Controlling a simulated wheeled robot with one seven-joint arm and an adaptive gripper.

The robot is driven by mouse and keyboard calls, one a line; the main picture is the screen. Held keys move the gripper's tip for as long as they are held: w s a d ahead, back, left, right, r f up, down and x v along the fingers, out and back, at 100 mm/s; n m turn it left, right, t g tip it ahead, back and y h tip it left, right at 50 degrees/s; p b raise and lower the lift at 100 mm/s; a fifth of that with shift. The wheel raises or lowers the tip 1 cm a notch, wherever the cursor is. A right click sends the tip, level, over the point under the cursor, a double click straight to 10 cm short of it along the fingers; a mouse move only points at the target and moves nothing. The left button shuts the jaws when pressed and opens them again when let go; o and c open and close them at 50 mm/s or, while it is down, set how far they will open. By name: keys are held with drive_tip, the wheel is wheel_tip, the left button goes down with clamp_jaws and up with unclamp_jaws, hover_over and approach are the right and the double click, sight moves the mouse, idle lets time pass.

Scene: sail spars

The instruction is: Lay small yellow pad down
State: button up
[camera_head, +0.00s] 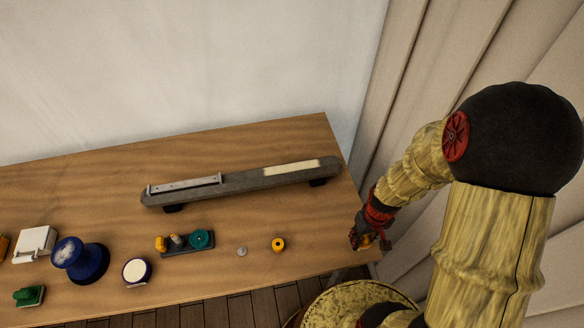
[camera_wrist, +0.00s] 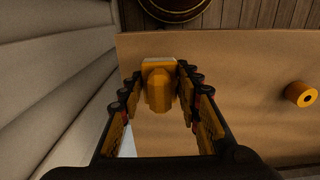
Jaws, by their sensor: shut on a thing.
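My gripper (camera_head: 365,238) is at the right end of the wooden table, near its front right corner. In the wrist view my gripper (camera_wrist: 156,72) is shut on a small yellow pad (camera_wrist: 158,92), a rounded yellow-orange piece with a pale flat edge at its far end. The pad sits between the two fingertips over the table's edge area. In the head view the pad is mostly hidden by the fingers, with only a bit of yellow showing. I cannot tell whether it touches the table.
A yellow ring (camera_head: 278,244) stands on the table (camera_head: 325,220) left of my gripper; the wrist view shows it too (camera_wrist: 300,94). A small grey disc (camera_head: 242,251) is beside it. A long grey beam (camera_head: 240,184) lies behind. Curtains (camera_head: 400,110) hang at the right.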

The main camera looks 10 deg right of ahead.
drive_tip(key=shift+f, duration=0.3)
drive_tip(key=shift+f+b, duration=0.35)
drive_tip(key=shift+b, duration=0.05)
drive_tip(key=shift+f+b, duration=1.05)
drive_tip(key=shift+f, duration=0.3)
drive_tip(key=o, duration=1.2)
wheel_tip(320, 180, up, 12)
